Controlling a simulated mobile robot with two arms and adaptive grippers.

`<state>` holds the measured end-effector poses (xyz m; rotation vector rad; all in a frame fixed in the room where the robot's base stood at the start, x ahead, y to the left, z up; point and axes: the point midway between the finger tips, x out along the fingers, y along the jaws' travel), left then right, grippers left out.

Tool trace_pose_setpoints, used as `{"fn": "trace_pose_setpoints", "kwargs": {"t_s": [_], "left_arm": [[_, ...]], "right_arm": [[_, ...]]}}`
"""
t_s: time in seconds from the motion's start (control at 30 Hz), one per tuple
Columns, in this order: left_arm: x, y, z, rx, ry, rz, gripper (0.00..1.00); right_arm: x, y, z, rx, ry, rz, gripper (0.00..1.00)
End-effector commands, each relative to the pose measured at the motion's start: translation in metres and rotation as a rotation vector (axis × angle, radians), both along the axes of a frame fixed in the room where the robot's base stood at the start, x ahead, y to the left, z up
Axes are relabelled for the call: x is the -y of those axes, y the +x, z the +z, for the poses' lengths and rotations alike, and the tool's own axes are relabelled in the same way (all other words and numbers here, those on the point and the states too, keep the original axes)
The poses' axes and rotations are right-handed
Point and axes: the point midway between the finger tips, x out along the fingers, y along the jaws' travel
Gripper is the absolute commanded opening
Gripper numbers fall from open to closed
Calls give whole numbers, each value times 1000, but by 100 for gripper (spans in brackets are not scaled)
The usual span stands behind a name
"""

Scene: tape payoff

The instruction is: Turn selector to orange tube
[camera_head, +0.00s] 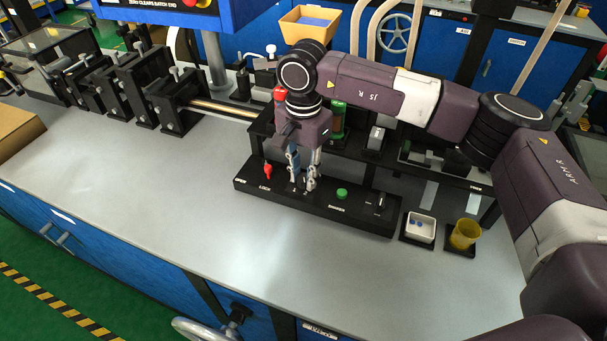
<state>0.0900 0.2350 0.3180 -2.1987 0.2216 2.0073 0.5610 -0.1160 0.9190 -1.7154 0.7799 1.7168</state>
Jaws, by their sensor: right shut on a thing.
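My right gripper (303,187) reaches down to a black control panel (320,207) on the grey bench. Its fingers are shut on the selector, a small control on the panel top that they almost fully hide, so I cannot read which way it points. My left gripper is not in view.
On the panel are a red lever (267,172) left of the gripper, and a green button (342,194) and a small black switch (380,203) right of it. A white tray (420,228) and a yellow cup (464,234) stand farther right. The bench front is clear.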

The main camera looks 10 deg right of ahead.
Motion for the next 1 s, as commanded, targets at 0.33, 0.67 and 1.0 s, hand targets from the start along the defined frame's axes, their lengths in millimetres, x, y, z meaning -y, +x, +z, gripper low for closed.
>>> {"fn": "trace_pose_setpoints", "kwargs": {"t_s": [0.33, 0.67, 1.0], "left_arm": [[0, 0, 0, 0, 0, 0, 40], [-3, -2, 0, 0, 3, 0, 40], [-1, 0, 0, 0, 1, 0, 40]], "right_arm": [[0, 1, 2, 3, 1, -3, 39], [0, 1, 3, 2, 1, -2, 40], [0, 2, 62, 5, 2, -3, 40]]}}
